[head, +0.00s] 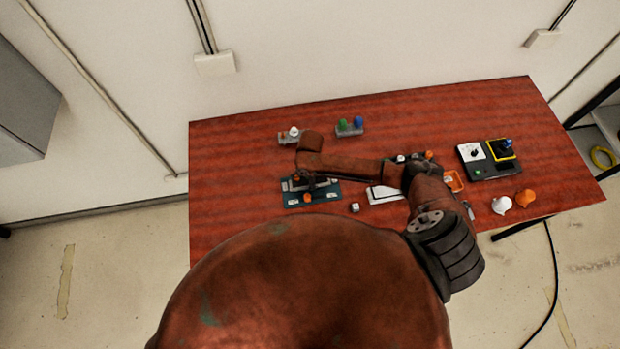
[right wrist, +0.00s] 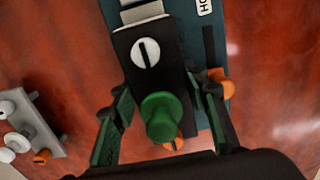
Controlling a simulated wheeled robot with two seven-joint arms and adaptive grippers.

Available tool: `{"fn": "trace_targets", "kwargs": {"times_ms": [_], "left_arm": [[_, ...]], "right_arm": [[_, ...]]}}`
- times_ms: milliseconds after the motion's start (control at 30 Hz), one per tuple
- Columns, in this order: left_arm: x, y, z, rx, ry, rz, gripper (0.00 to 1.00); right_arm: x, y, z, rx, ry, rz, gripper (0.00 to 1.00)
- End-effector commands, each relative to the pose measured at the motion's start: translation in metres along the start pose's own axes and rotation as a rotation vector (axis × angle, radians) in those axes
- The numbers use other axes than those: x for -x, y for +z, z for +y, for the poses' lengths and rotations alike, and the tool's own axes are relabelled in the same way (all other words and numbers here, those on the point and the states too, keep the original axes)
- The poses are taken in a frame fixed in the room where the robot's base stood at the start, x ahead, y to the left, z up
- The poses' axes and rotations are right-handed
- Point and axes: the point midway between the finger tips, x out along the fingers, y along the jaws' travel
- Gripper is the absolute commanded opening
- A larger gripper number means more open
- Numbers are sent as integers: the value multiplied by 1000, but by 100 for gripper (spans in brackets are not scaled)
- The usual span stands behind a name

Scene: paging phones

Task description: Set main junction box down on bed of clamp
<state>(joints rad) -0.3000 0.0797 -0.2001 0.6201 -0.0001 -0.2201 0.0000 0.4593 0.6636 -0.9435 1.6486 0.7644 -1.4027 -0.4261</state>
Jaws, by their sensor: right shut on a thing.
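The main junction box, a black box with a green knob and a white slotted dial, shows in the right wrist view (right wrist: 150,75). My right gripper (right wrist: 160,88) is shut on it, one finger on each side. The teal clamp (right wrist: 222,62) lies beneath and behind the box, with a pale block at the top and orange parts beside and below. I cannot tell whether the box touches the bed. In the head view the clamp (head: 325,196) is at the table's middle left, partly hidden by my right arm. My left gripper is not seen.
Small boxes with a white knob (head: 290,135) and with green and blue knobs (head: 350,128) stand behind. A white cube (head: 354,207) lies near the front edge. A black panel (head: 488,160) and white (head: 502,205) and orange (head: 525,198) pieces are at right.

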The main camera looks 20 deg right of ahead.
Motion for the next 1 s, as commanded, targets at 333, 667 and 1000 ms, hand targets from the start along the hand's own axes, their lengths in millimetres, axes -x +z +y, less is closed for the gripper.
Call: {"fn": "trace_targets", "kwargs": {"times_ms": [333,667,1000], "left_arm": [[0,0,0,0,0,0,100],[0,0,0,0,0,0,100],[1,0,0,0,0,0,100]], "right_arm": [[0,0,0,0,0,0,61],[0,0,-1,0,-1,0,70],[0,0,0,0,-1,0,73]]}}
